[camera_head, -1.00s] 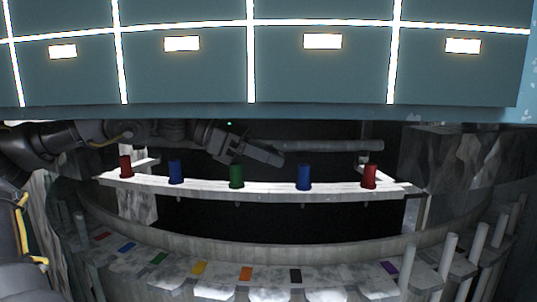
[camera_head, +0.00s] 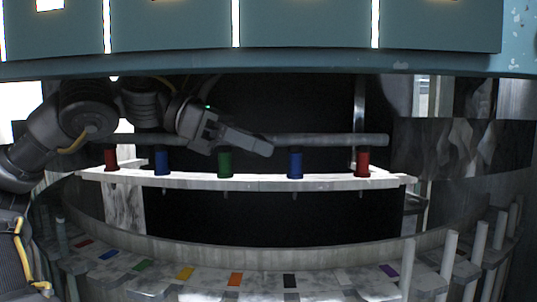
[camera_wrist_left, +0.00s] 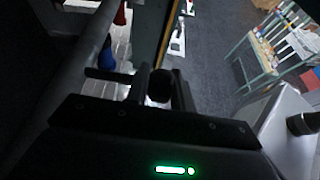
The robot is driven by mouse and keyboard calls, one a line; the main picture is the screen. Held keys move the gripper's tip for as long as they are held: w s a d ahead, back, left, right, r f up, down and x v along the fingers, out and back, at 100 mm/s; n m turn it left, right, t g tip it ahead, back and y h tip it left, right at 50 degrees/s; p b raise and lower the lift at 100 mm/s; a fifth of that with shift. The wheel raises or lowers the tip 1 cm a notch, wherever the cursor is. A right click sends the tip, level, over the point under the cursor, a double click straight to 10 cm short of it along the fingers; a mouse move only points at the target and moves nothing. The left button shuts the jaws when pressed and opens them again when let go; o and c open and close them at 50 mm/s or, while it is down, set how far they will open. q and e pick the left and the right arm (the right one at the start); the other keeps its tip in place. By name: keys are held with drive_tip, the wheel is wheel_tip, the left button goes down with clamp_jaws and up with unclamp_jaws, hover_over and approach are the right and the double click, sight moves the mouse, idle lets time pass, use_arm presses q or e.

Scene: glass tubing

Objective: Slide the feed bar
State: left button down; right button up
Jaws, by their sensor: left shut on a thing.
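The feed bar (camera_head: 330,140) looks to be the long grey round bar that runs level behind the white shelf. My left gripper (camera_head: 268,148) reaches in from the left, in front of the bar and above the shelf, between the green peg and the right blue peg. In the left wrist view its fingers (camera_wrist_left: 160,88) are closed around a dark round-ended piece, which I take as part of the feed bar; the contact is dark. My right gripper is not in view.
The white shelf (camera_head: 260,183) carries coloured pegs, among them a green peg (camera_head: 225,165) and a right blue peg (camera_head: 295,165). A teal panel (camera_head: 300,62) overhangs above. A curved stone rim (camera_head: 250,252) with coloured tabs and upright rods lies below.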

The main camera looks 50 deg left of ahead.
use_arm(q)
drive_tip(key=c, duration=1.5)
unclamp_jaws()
drive_tip(key=shift+c, duration=0.2)
drive_tip(key=o, duration=0.3)
drive_tip(key=shift+s+d, duration=0.2)
drive_tip(key=shift+d, duration=0.05)
drive_tip(key=shift+o, duration=0.2)
drive_tip(key=shift+a, duration=0.1)
drive_tip(key=shift+a+b, duration=0.2)
drive_tip(key=shift+b, duration=0.2)
drive_tip(key=s+a+b, duration=0.5)
drive_tip(key=s+a, duration=0.3)
drive_tip(key=s, duration=0.1)
drive_tip(key=shift+s+a+r, duration=0.25)
drive_tip(key=shift+s+r, duration=0.05)
drive_tip(key=shift+w+f, duration=0.1)
drive_tip(key=shift+f, duration=0.05)
